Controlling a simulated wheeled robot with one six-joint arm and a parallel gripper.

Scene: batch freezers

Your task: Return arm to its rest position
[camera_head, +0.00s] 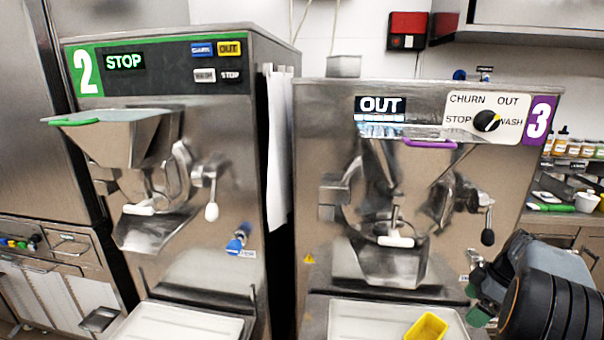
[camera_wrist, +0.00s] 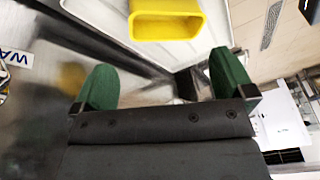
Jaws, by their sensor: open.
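My gripper (camera_wrist: 165,88) shows in the wrist view with its two green fingers spread wide apart and nothing between them. In the head view my gripper (camera_head: 477,303) is at the lower right, in front of the right edge of batch freezer 3 (camera_head: 310,215). Its fingers are partly hidden there by my own wrist. A yellow container (camera_head: 427,327) stands on the white tray (camera_head: 365,320) below freezer 3, to the left of the gripper. The yellow container also shows in the wrist view (camera_wrist: 165,27), beyond the fingertips and apart from them.
Batch freezer 2 (camera_head: 230,190) stands to the left, its display reading STOP. Freezer 3's display (camera_head: 381,104) reads OUT, and its knob (camera_head: 487,121) is at the upper right. A counter with bottles and jars (camera_head: 575,147) is at the far right. Another white tray (camera_head: 180,325) lies below freezer 2.

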